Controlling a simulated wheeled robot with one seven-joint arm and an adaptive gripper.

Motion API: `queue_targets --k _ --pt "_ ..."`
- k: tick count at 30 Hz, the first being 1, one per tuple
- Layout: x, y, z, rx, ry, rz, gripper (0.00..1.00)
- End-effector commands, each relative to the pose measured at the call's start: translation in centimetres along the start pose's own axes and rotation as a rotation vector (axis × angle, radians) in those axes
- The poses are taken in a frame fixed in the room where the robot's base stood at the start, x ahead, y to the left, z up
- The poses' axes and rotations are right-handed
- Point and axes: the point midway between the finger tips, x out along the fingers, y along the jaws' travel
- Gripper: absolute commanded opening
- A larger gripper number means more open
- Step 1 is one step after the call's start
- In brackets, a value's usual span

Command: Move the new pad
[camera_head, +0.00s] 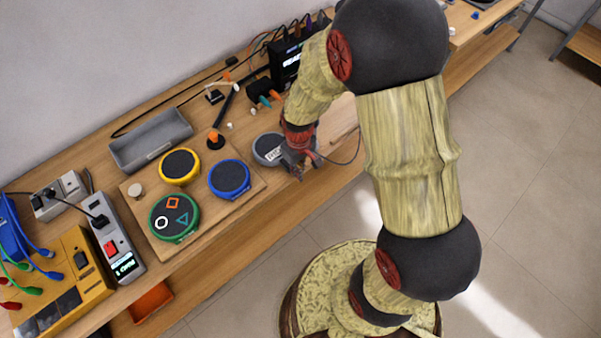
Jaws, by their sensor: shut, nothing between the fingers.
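Several round pads are in view. A grey pad (267,149) with a small light label lies at the right, partly hidden by my gripper (301,174); I cannot read the label. My gripper is shut and empty at the pad's right edge; I cannot tell if they touch. A wooden board (137,210) bears a yellow-rimmed dark pad (179,166), a blue-rimmed dark pad (229,178) and a green-rimmed pad (174,216) with coloured shapes on top. Which pad is the new one is not clear from the picture.
A grey empty tray (150,141) stands behind the board. A power strip (112,236) and a yellow box (66,284) with cables stand at the left. The table's front edge runs close to my gripper.

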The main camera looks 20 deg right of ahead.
Motion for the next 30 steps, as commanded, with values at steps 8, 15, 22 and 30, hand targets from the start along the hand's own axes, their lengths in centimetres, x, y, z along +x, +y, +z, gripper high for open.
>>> queue_targets --k 8,15,22,30 --pt "-0.1 0.0 -1.7 -0.001 0.000 0.000 0.00" --pt "-0.1 0.0 -7.8 -0.002 0.001 0.000 0.00" --pt "-0.1 0.0 -12.1 0.000 0.002 0.000 0.00" --pt "0.0 0.0 -13.0 0.000 0.001 0.000 0.00"
